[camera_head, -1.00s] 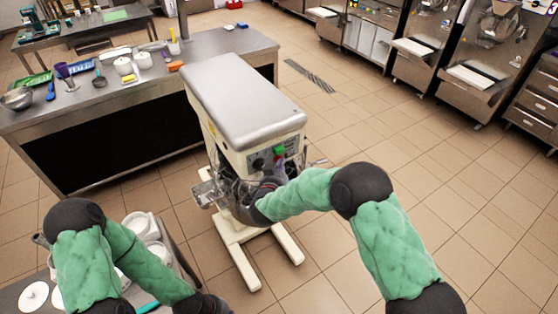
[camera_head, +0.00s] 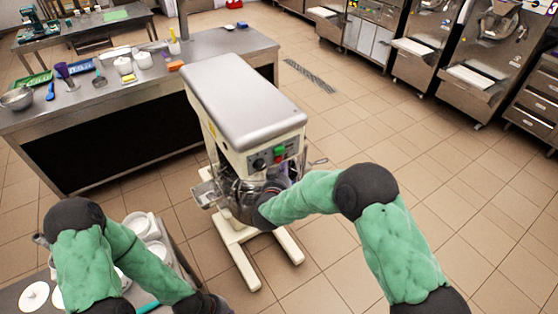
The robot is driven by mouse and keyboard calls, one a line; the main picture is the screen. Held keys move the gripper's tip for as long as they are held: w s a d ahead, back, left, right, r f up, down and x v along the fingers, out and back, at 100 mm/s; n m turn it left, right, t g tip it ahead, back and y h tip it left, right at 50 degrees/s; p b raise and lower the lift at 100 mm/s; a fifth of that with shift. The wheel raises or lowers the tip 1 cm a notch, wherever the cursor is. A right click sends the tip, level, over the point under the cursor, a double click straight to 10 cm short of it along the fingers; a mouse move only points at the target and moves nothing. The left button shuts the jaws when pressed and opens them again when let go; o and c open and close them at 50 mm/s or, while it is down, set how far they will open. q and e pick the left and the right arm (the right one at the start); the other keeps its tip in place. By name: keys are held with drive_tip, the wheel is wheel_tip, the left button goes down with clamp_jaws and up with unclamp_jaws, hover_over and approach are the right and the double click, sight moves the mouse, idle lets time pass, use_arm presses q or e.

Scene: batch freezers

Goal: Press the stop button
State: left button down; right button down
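The planetary mixer (camera_head: 240,100) stands upright on the floor in the middle of the head view. Its front control panel (camera_head: 268,160) carries a black knob (camera_head: 260,164), a green button (camera_head: 279,151) and what looks like a small red button (camera_head: 280,161) just below the green one. My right gripper (camera_head: 275,184) is in front of the mixer, just below the panel. Its fingers are dark, small and partly hidden by my wrist, so their opening and any contact cannot be told. My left arm comes in at lower left, and its gripper is out of frame.
A steel counter (camera_head: 222,44) with bowls, utensils and containers stands behind and left of the mixer. A small table (camera_head: 75,299) with white pots is at lower left. Steel machines (camera_head: 415,50) line the back right. The tiled floor on the right is open.

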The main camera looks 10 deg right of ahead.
drive_tip(key=s, duration=0.1)
drive_tip(key=s+d, duration=0.1)
drive_tip(key=s, duration=0.2)
drive_tip(key=shift+s+d+p, duration=0.35)
idle(0.7)
drive_tip(key=s+a+f+n+g+y+b, duration=0.25)
drive_tip(key=s+f, duration=0.25)
drive_tip(key=f, duration=0.8)
drive_tip(key=s+a+f+n+g+y+b, duration=0.1)
drive_tip(key=s+f+g+y+b, duration=0.25)
drive_tip(key=f, duration=0.85)
drive_tip(key=s+a+f+g+y+b, duration=0.1)
drive_tip(key=s+f+g, duration=0.1)
drive_tip(key=s+f, duration=0.2)
drive_tip(key=s+a+f+n+g+y+b, duration=0.1)
drive_tip(key=s+f+g+y, duration=0.1)
drive_tip(key=s, duration=0.7)
drive_tip(key=s+a+f+g+y+b, duration=0.1)
drive_tip(key=s+a+f+g, duration=0.1)
drive_tip(key=s+f, duration=0.4)
drive_tip(key=shift+s+g+y, duration=0.3)
drive_tip(key=shift+s+g, duration=0.45)
drive_tip(key=shift+g, duration=0.15)
drive_tip(key=shift+n, duration=0.25)
